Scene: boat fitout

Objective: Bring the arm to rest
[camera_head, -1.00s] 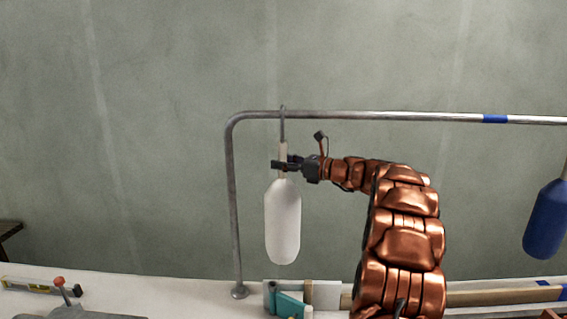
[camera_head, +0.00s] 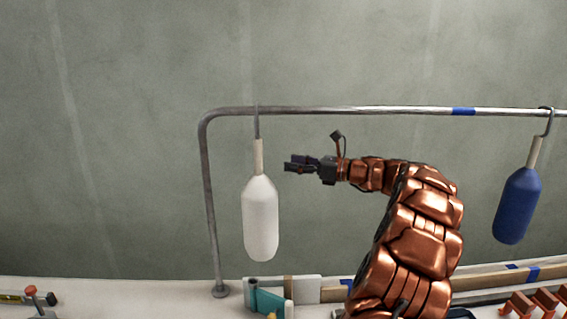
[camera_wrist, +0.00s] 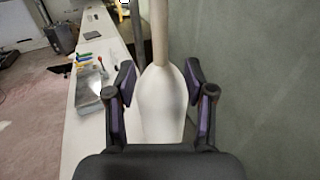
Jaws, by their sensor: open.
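My gripper (camera_head: 291,164) is open and empty at the end of my copper-coloured arm. It is in mid-air just right of the white fender (camera_head: 260,220), level with the fender's neck, with a gap between them. The white fender hangs upright by a hook from the metal rail (camera_head: 350,110). In the wrist view the white fender (camera_wrist: 162,100) stands ahead, seen between the two open fingers of my gripper (camera_wrist: 160,85). Its lower part is hidden behind the gripper body.
A blue fender (camera_head: 517,207) hangs from the rail at the right. A blue tape band (camera_head: 463,111) marks the rail between the fenders. The bench (camera_head: 120,295) below bears a teal tool (camera_head: 268,302), orange parts (camera_head: 530,303) and a level (camera_head: 25,298). The air above the rail is clear.

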